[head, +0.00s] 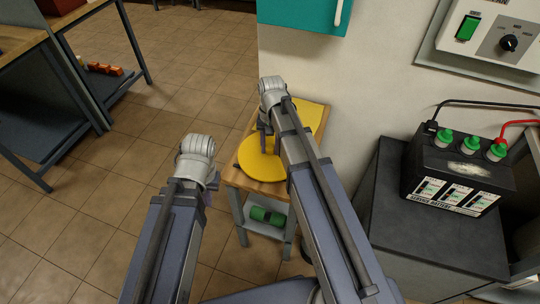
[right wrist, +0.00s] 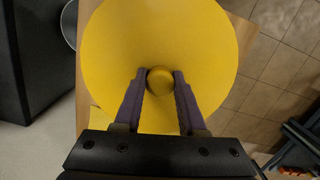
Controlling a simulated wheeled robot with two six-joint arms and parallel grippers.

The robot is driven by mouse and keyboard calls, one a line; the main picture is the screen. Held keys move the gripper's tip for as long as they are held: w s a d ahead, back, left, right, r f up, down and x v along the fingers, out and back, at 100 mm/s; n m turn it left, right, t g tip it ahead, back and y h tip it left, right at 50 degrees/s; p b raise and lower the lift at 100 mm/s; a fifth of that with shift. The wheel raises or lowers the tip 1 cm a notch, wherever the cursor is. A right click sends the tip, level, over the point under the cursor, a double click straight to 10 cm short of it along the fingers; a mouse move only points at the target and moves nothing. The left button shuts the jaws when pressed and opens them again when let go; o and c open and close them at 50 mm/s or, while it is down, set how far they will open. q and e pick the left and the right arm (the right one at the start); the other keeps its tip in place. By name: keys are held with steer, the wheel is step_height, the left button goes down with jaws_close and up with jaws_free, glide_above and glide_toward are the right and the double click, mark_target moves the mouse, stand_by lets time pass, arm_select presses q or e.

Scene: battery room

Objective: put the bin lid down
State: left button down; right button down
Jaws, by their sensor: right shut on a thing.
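The bin lid is a round yellow disc with a small knob, seen over a small wooden-topped stand (head: 228,178) in the head view (head: 258,168). In the right wrist view the lid (right wrist: 110,45) fills the upper middle. My right gripper (head: 266,140) points down at the lid. In the right wrist view its two fingers (right wrist: 160,80) are shut on the lid's round yellow knob. I cannot tell whether the lid touches the stand top.
A flat yellow area (head: 312,113) shows on the stand behind my right arm. A green object (head: 267,215) lies on its lower shelf. A black battery (head: 455,170) stands on a dark cabinet (head: 425,235) to the right. A teal wall box (head: 300,14) hangs above.

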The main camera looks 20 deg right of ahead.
mark_target(270, 153)
steer(key=shift+f+b, duration=1.5)
steer(key=shift+f, duration=0.25)
steer(key=shift+f, duration=0.3)
steer(key=shift+c, duration=2.4)
jaws_free()
steer(key=shift+r, duration=0.1)
steer(key=shift+r, duration=0.1)
steer(key=r+p, duration=0.4)
steer(key=w+r+p, duration=0.1)
steer(key=r+p, duration=0.7)
steer(key=shift+w+d+r, duration=0.15)
steer(key=shift+d, duration=0.1)
steer(key=s+a+n+h, duration=0.1)
steer(key=s+a+n, duration=0.3)
steer(key=s, duration=0.3)
steer(key=s+a+n+t+h, duration=0.1)
steer(key=s+a+n, duration=0.3)
steer(key=s+a, duration=0.3)
steer(key=shift+s, duration=0.8)
